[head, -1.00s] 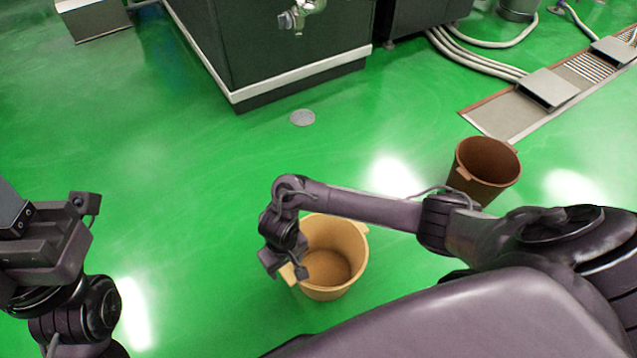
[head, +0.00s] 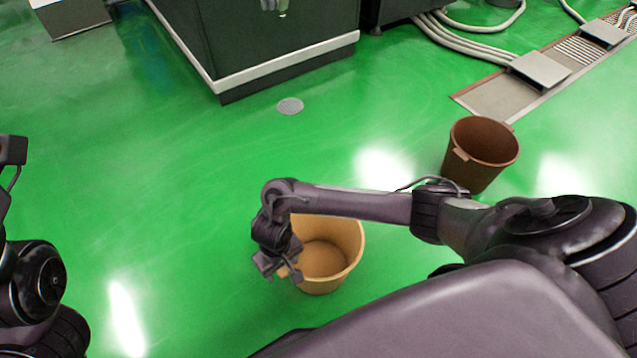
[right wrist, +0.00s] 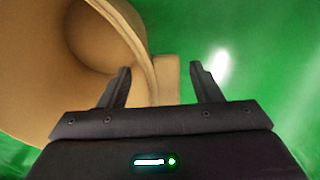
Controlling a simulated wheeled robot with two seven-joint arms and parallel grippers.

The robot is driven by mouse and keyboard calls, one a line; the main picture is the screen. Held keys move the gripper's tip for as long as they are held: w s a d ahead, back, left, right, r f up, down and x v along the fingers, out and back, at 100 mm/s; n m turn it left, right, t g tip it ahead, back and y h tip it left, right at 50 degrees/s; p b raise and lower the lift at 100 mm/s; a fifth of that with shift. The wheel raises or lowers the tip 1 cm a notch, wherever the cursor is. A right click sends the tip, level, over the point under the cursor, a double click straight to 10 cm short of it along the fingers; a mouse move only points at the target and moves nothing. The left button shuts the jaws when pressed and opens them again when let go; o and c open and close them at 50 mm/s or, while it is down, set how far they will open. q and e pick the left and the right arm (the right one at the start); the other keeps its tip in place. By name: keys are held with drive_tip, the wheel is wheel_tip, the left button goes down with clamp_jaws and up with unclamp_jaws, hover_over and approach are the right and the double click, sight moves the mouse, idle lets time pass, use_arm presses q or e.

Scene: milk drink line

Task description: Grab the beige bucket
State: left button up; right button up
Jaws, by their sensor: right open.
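The beige bucket (head: 343,245) stands upright on the green floor, its mouth open upward and empty inside. My right gripper (head: 280,273) is at its left rim, partly covering that side in the head view. In the right wrist view the bucket (right wrist: 45,75) fills the left side. Its small side tab (right wrist: 167,75) shows in the gap between the two open fingers of the right gripper (right wrist: 163,85). I cannot tell whether the fingers touch it. Only part of my left arm shows at the left edge of the head view; its fingers are out of the picture.
A brown bucket (head: 480,155) stands on the floor to the right, behind my right arm. A dark machine cabinet (head: 275,40) with a pale base strip is at the back. A round floor drain (head: 290,106) and a floor channel (head: 500,97) lie flat. Floor left of the bucket is clear.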

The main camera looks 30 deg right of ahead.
clamp_jaws()
idle(0.3)
drive_tip(key=shift+r, duration=0.1)
